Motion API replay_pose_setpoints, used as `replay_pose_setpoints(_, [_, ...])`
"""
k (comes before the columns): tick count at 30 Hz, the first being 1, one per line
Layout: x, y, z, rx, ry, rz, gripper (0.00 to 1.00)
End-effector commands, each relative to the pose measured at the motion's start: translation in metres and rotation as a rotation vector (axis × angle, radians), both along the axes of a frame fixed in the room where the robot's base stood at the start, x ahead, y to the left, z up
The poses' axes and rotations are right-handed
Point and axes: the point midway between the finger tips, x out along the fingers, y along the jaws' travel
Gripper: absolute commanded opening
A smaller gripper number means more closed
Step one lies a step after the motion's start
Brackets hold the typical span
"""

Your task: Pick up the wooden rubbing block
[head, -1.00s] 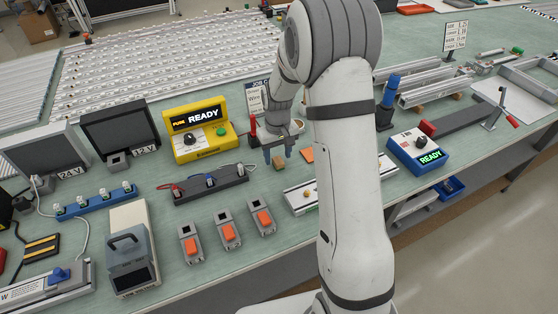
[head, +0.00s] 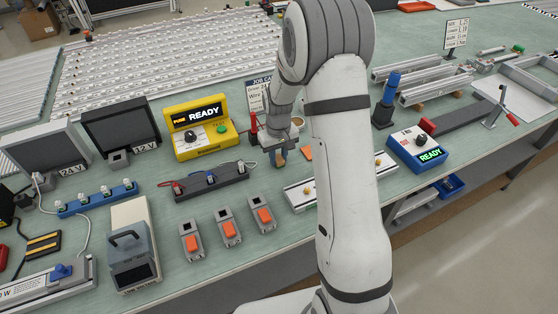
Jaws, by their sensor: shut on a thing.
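The wooden rubbing block (head: 280,161) is a small tan-brown piece at the middle of the green workbench, just right of the yellow READY box. My gripper (head: 279,157) points down over it and is shut on it, with the block between the two blue-grey fingers. The fingers cover much of the block. It is too small to tell whether the block touches the bench or is slightly above it.
A yellow READY box (head: 200,130) and a dark terminal strip (head: 211,184) stand to the left. A flat orange piece (head: 307,153) and a light rail (head: 300,193) lie close on the right. Grey switches with orange rockers (head: 228,230) are in front.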

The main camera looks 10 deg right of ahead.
Motion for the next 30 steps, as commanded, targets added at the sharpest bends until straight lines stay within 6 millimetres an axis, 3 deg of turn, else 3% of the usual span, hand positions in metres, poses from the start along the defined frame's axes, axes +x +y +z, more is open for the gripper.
replay_pose_setpoints(8, [0.0,0.0,0.003,0.0,-0.001,-0.001,0.03])
replay_pose_setpoints(11, [0.001,-0.001,0.014,0.0,-0.004,-0.001,0.03])
replay_pose_setpoints(21, [0.001,-0.001,0.079,0.0,-0.004,-0.002,0.03])
replay_pose_setpoints(30, [0.0,-0.001,0.1,0.0,0.001,-0.002,0.03])
